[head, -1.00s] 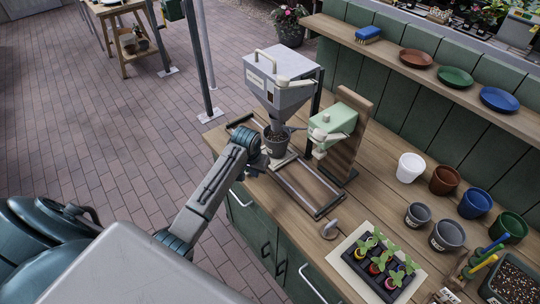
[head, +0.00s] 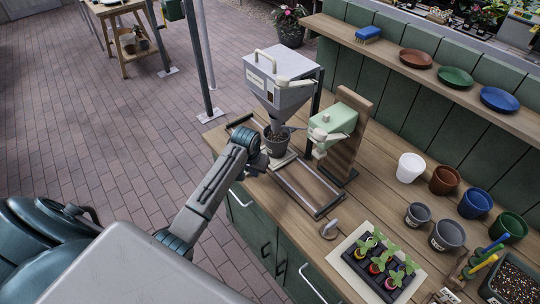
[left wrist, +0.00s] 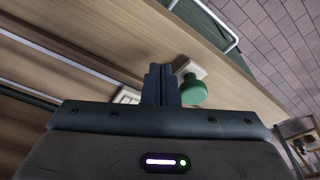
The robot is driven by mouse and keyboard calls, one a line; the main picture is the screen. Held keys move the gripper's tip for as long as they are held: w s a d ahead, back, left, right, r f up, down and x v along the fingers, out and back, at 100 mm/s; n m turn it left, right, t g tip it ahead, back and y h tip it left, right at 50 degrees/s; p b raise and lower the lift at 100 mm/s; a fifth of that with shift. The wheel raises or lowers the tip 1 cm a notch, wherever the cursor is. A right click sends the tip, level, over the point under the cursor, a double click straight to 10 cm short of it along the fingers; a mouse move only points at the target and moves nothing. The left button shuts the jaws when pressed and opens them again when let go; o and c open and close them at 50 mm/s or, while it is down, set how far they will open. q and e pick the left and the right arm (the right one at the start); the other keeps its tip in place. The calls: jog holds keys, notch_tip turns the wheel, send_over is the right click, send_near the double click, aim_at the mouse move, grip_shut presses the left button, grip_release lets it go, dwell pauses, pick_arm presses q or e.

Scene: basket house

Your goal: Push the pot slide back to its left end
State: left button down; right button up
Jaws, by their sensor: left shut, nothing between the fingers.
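The pot slide is a long frame of two rails (head: 313,192) lying on the wooden bench. A dark grey pot (head: 276,144) stands upright toward its left end, beneath the spout of the grey hopper (head: 280,84). My left gripper (head: 261,165) is at the bench's front side, close beside the pot. In the left wrist view, its fingers (left wrist: 161,83) are shut with nothing between them. A green round knob (left wrist: 194,90) on a pale block (left wrist: 189,68) sits just right of the fingertips; I cannot tell whether they touch. My right gripper is not in view.
A green press (head: 336,122) on a wooden post stands behind the slide. A grey hook (head: 328,229) and a seedling tray (head: 381,268) lie to the right. Several pots stand further right. Brick paving (head: 120,130) lies open left of the bench.

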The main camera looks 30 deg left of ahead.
pick_arm(q)
jog(key=w+a, duration=0.1)
jog(key=a, duration=0.1)
jog(key=w+a, duration=0.1)
jog(key=a, duration=0.2)
jog(key=w+a+b, duration=0.1)
jog(key=a, duration=0.2)
jog(key=shift+w+a, duration=0.25)
jog(key=w+a+b, duration=0.1)
jog(key=a, duration=0.1)
jog(key=w+a+b, duration=0.1)
jog(key=a, duration=0.2)
jog(key=w+a+b, duration=0.1)
jog(key=a, duration=0.2)
jog(key=shift+w+a, duration=0.15)
jog(key=shift+w, duration=0.1)
jog(key=r+p, duration=0.2)
jog(key=d+r+p, duration=0.1)
jog(key=shift+s+r+p, duration=0.15)
jog(key=shift+s+p, duration=0.1)
jog(key=shift+p, duration=0.15)
jog(key=shift+s+d+r+p, duration=0.1)
jog(key=shift+d+r+p, duration=0.15)
jog(key=shift+r, duration=0.2)
jog(key=shift+s+d+r+p, duration=0.1)
jog(key=shift+r+p, duration=0.2)
jog(key=shift+r, duration=0.15)
jog(key=shift+w+f, duration=0.1)
